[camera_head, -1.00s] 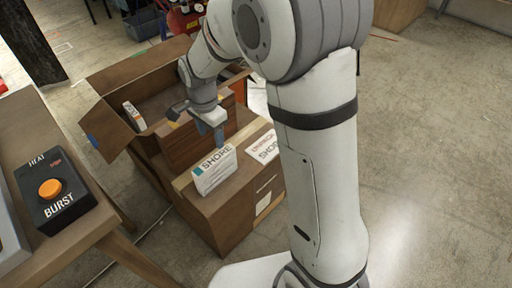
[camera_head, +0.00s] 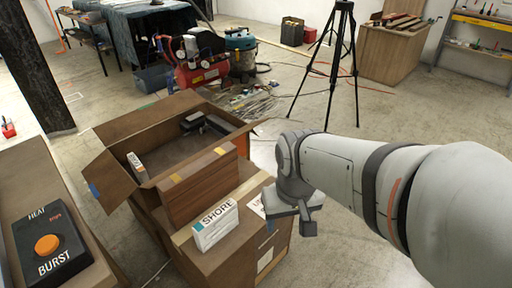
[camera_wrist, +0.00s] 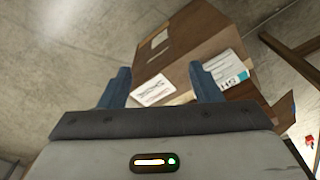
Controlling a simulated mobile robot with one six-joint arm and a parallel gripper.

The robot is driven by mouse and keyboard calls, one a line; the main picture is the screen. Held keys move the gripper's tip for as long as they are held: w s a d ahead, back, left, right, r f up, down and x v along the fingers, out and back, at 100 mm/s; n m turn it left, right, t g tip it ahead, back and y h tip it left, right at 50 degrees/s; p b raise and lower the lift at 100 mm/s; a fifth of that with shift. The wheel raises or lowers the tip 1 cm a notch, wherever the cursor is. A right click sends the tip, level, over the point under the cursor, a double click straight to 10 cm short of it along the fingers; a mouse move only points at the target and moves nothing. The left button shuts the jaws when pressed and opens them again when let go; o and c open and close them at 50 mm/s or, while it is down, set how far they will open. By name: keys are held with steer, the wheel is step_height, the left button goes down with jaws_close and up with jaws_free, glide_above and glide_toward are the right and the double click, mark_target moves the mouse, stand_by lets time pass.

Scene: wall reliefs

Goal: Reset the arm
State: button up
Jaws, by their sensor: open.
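My gripper (camera_wrist: 160,88) shows in the wrist view with its two blue fingers spread apart and nothing between them. In the head view my arm reaches in from the right, and the wrist end hangs just right of the brown cabinet; the fingers are hard to make out there. A white SHORE box (camera_head: 215,225) stands upright on the cabinet top (camera_head: 191,247), apart from my gripper. It also shows in the wrist view (camera_wrist: 228,70), to the right of the fingers. A flat white printed card (camera_wrist: 153,90) lies on the cabinet, partly hidden by my wrist in the head view.
An open cardboard box (camera_head: 120,150) with a small white box and dark items inside stands behind the cabinet. A black box with an orange button (camera_head: 47,245) sits on a wooden table at left. A tripod (camera_head: 340,60) and red compressor (camera_head: 200,70) stand farther back.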

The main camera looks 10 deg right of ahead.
steer(key=shift+r, duration=0.1)
step_height(320, 180, up, 25)
steer(key=t+p, duration=0.1)
steer(key=p, duration=2.1)
steer(key=shift+s+f, duration=0.15)
steer(key=shift+f, duration=0.05)
